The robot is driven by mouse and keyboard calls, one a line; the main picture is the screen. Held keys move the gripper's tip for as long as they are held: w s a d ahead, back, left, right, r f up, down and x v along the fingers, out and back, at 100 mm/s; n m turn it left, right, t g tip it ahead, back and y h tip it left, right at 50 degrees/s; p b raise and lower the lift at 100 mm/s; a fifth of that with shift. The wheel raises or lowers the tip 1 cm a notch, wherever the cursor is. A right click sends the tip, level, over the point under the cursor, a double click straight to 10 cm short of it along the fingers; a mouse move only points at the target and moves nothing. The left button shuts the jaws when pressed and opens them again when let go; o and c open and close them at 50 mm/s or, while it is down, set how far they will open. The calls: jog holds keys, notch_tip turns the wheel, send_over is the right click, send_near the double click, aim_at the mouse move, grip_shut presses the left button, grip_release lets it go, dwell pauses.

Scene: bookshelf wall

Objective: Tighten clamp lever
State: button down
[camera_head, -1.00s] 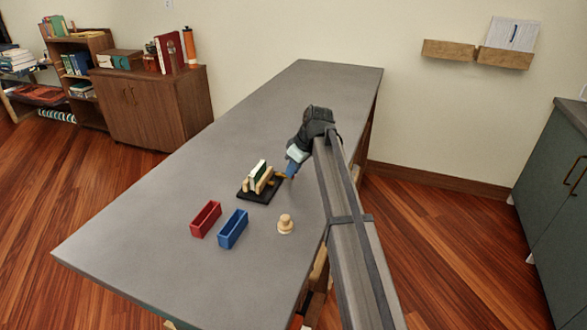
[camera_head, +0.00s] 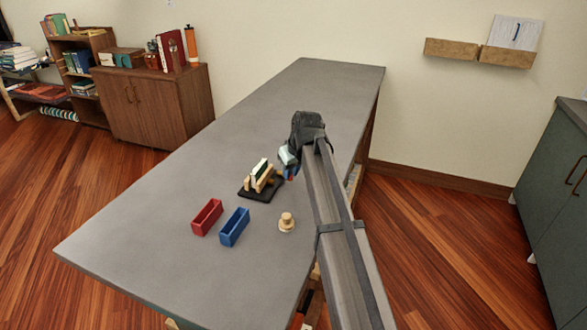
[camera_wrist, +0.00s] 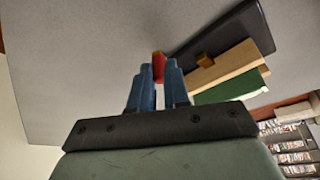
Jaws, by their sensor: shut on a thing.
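The clamp has a black base (camera_head: 262,196) and pale wooden jaws (camera_head: 268,184), with a green and white slab (camera_head: 259,168) upright between them. In the wrist view its dark base (camera_wrist: 220,35), a wooden jaw (camera_wrist: 228,69), a small brown block (camera_wrist: 205,59) and the green slab face (camera_wrist: 232,87) show at the upper right. My gripper (camera_head: 290,173) is at the clamp's right side. In the wrist view its blue fingers (camera_wrist: 159,70) are shut on a red-orange lever end (camera_wrist: 159,62). The rest of the lever is hidden.
A red bin (camera_head: 207,217) and a blue bin (camera_head: 234,227) stand in front of the clamp. A round wooden knob-like piece (camera_head: 287,222) stands right of them. The far part of the grey table (camera_head: 310,85) is clear.

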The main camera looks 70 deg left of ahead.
jog(key=s+m, duration=0.1)
jog(key=m, duration=0.1)
jog(key=m+t, duration=0.1)
jog(key=s+m+t, duration=0.1)
jog(key=m, duration=0.1)
jog(key=shift+s+d+m, duration=0.15)
jog(key=shift+s+m, duration=0.15)
jog(key=shift+s, duration=0.05)
jog(key=shift+s+a+m+t+h, duration=0.15)
jog(key=shift+s+m+t+h, duration=0.15)
jog(key=shift+m, duration=0.65)
jog(key=shift+s+a+m+t+h, duration=0.25)
jog(key=shift+s+m+t, duration=0.15)
jog(key=shift+m, duration=0.6)
jog(key=shift+s+a+m+t+h, duration=0.1)
jog(key=shift+s+m+t+h, duration=0.2)
jog(key=shift+m, duration=0.65)
jog(key=shift+s, duration=0.1)
jog(key=c, duration=1.1)
grip_release()
jog(key=shift+r, duration=0.1)
jog(key=v, duration=1.3)
jog(key=shift+r, duration=0.3)
jog(key=shift+s+d, duration=0.1)
